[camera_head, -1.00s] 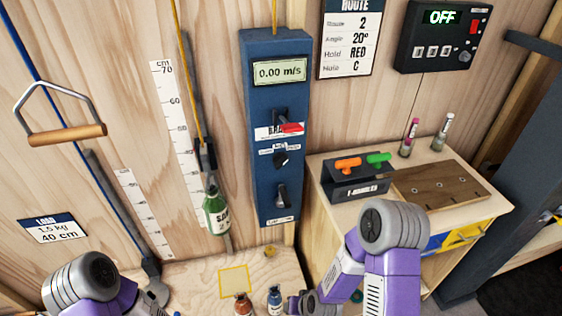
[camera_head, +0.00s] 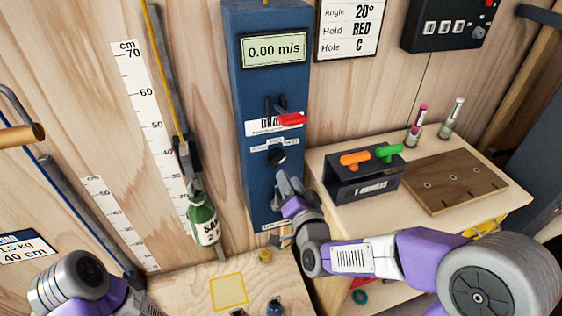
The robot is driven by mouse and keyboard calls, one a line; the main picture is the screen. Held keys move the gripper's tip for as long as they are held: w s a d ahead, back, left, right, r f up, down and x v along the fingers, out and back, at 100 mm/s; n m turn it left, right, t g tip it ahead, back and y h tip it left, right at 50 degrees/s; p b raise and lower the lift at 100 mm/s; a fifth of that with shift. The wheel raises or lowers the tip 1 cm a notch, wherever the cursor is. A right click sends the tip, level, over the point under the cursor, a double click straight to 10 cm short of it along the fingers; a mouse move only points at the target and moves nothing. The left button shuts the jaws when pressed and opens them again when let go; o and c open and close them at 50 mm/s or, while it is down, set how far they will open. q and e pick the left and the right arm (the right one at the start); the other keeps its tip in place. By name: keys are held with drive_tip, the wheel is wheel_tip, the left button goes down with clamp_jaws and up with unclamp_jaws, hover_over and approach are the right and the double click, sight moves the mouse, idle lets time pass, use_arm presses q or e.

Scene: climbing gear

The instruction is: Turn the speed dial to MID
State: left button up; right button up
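The blue control box (camera_head: 244,100) stands on the wooden wall with a display reading 0.00 m/s. Its black speed dial (camera_head: 276,156) sits below the red-handled brake lever (camera_head: 291,119). A small white label strip is above the dial; its marks and the dial's setting are too small to read. My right gripper (camera_head: 284,178) is just below the dial, in front of the lower part of the box, with its fingers pointing up toward the dial. I cannot tell whether it touches the dial or how far its fingers are apart. My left arm shows at lower left, but its gripper is out of view.
A green bottle (camera_head: 203,222) hangs left of the box beside a cm scale (camera_head: 153,120). The T-handles holder (camera_head: 362,184) and a brown drilled board (camera_head: 454,182) lie on the bench at right. A yellow square (camera_head: 229,292) marks the lower shelf.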

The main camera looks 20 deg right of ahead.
sight(280, 163)
drive_tip(key=w, duration=0.2)
drive_tip(key=w+p, duration=0.1)
drive_tip(key=w, duration=0.2)
drive_tip(key=shift+w+a+f+p, duration=0.15)
drive_tip(key=shift+w+p, duration=0.15)
drive_tip(key=shift+w, duration=0.5)
clamp_jaws()
